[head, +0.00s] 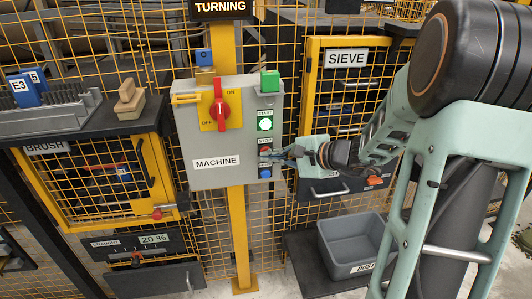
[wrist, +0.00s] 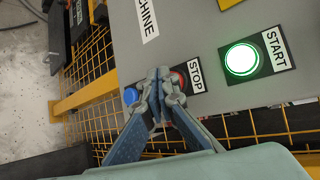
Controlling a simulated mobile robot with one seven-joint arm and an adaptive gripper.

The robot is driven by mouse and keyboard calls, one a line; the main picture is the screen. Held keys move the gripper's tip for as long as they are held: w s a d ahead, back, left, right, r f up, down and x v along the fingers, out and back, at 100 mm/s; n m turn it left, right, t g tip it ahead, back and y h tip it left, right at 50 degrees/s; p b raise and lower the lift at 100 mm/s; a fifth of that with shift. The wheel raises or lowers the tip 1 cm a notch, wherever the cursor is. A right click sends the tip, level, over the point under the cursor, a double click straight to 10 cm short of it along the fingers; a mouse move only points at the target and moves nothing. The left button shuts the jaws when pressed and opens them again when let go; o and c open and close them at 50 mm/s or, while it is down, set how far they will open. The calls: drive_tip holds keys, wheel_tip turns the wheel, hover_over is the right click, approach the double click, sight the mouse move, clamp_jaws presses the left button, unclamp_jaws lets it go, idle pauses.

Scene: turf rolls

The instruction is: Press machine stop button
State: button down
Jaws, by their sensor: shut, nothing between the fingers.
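The grey MACHINE box (head: 205,142) is mounted on a yellow post in the head view. Its STOP button shows as a red edge (wrist: 182,77) beside the STOP label (wrist: 196,75) in the wrist view, partly hidden by my fingers. My gripper (wrist: 158,73) is shut and empty, its tips at the left edge of the STOP button, between it and a blue button (wrist: 131,96). In the head view my gripper (head: 272,155) reaches the box from the right. I cannot tell whether the tips touch the button. The START button (wrist: 241,60) glows green.
A lit sign (head: 220,7) reads TURNING. A green block (head: 270,81) sits on the box's top right. Yellow mesh surrounds it. The SIEVE cabinet (head: 314,75) and a grey bin (head: 335,249) stand to the right.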

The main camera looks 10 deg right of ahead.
drive_tip(key=shift+w, duration=0.2)
drive_tip(key=shift+s, duration=0.1)
idle(0.4)
drive_tip(key=shift+s+b, duration=0.55)
drive_tip(key=shift+s, duration=0.2)
drive_tip(key=shift+s+b, duration=0.7)
drive_tip(key=shift+s, duration=1.8)
